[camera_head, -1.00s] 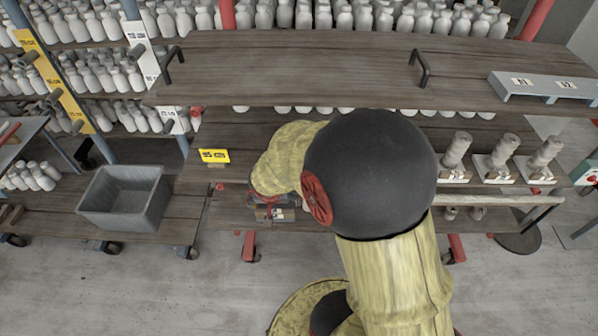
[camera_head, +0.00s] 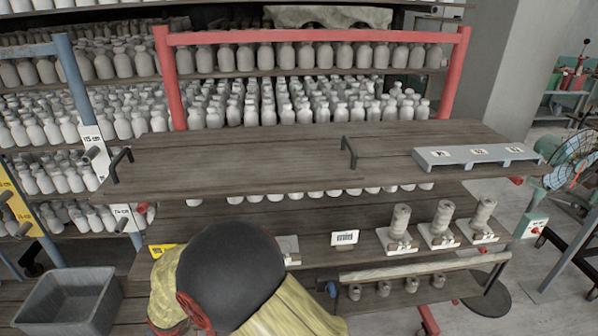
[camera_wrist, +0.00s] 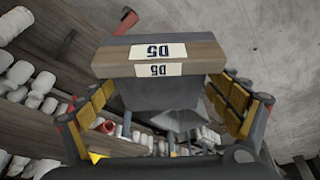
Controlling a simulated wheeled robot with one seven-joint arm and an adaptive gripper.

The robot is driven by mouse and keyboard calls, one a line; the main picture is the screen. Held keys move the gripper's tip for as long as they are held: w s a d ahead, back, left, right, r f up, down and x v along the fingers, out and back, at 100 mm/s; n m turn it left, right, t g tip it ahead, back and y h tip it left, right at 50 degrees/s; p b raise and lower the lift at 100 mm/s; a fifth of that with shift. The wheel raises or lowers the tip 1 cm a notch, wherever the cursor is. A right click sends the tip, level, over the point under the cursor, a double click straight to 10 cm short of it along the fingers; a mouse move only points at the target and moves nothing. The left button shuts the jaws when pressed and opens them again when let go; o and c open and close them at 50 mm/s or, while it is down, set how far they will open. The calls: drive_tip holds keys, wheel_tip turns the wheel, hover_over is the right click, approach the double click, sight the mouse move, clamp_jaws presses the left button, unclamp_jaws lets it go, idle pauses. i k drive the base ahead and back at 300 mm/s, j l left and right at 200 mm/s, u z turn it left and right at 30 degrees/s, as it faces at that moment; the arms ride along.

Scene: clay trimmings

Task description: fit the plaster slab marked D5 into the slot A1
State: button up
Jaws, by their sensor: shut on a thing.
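The D5 slab piece (camera_wrist: 200,56) shows in the wrist view as a wooden-topped block with two D5 labels and a grey body below. My gripper (camera_wrist: 160,105) has a finger on each side and is shut on it; the contact itself is partly hidden. In the head view the gripper and slab are hidden, with my dark arm joint at the lower left. A grey slotted rack (camera_head: 465,160) stands at the right of the upper wooden shelf. It has three small labels on top, too small to read surely; the leftmost may be A1.
Below are three plates with pale cylinders (camera_head: 440,222) and a white label card (camera_head: 344,238). A grey bin (camera_head: 65,300) is at lower left, a fan (camera_head: 575,160) at right.

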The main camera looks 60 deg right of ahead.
sight(503, 154)
drive_tip(key=k+l+z, duration=0.1)
drive_tip(key=k+z, duration=0.2)
drive_tip(key=k, duration=0.2)
drive_tip(key=k+l+z, duration=0.3)
drive_tip(key=k, duration=0.2)
drive_tip(key=z, duration=0.45)
drive_tip(key=j+z, duration=0.2)
drive_tip(key=z, duration=0.3)
drive_tip(key=i+j+z, duration=0.1)
drive_tip(key=z, duration=0.35)
drive_tip(key=j+z, duration=0.1)
drive_tip(key=z, duration=0.35)
